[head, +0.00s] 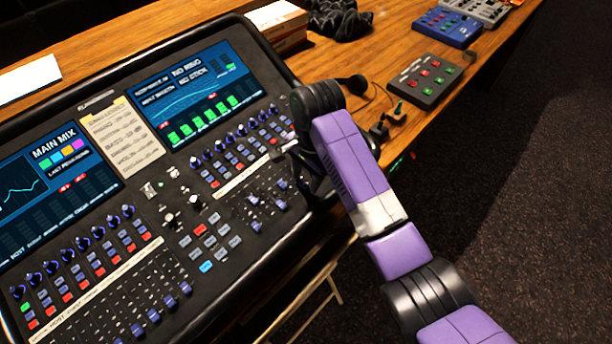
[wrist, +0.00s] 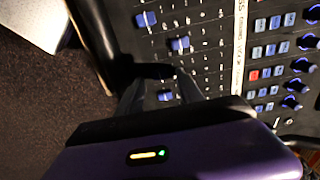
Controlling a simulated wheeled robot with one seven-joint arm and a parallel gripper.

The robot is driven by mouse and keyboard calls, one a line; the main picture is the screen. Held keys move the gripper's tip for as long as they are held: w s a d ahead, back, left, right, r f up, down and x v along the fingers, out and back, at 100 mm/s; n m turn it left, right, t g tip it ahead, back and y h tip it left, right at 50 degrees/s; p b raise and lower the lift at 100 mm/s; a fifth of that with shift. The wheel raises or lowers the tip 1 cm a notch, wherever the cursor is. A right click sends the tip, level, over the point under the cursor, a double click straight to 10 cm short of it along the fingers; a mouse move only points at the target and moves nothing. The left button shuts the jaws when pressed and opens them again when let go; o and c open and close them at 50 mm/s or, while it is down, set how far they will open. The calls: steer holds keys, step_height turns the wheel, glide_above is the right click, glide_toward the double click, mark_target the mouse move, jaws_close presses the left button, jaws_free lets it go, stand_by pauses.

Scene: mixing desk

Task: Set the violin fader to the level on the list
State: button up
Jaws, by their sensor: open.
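The mixing desk (head: 172,258) carries a left and a right bank of faders. The list (head: 121,136) is a cream sheet between the two screens; its small writing is too blurred to read levels. My gripper (wrist: 158,88) is open and points down at the fader area in the wrist view. A blue fader cap (wrist: 165,95) shows between its fingers, not gripped; I cannot tell whether they touch it. Other blue caps (wrist: 180,43) and (wrist: 146,19) sit farther up. I cannot read which fader is violin. In the head view my arm hides most of the gripper.
Rows of knobs and lit buttons (head: 205,236) lie near the faders. A small pad box (head: 425,80), a blue box (head: 446,27) and a carton (head: 277,25) stand on the wooden table (head: 385,45). Dark carpet (head: 530,200) lies to the right.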

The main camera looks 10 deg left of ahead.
steer(key=shift+f, duration=0.4)
jaws_close()
stand_by(1.2)
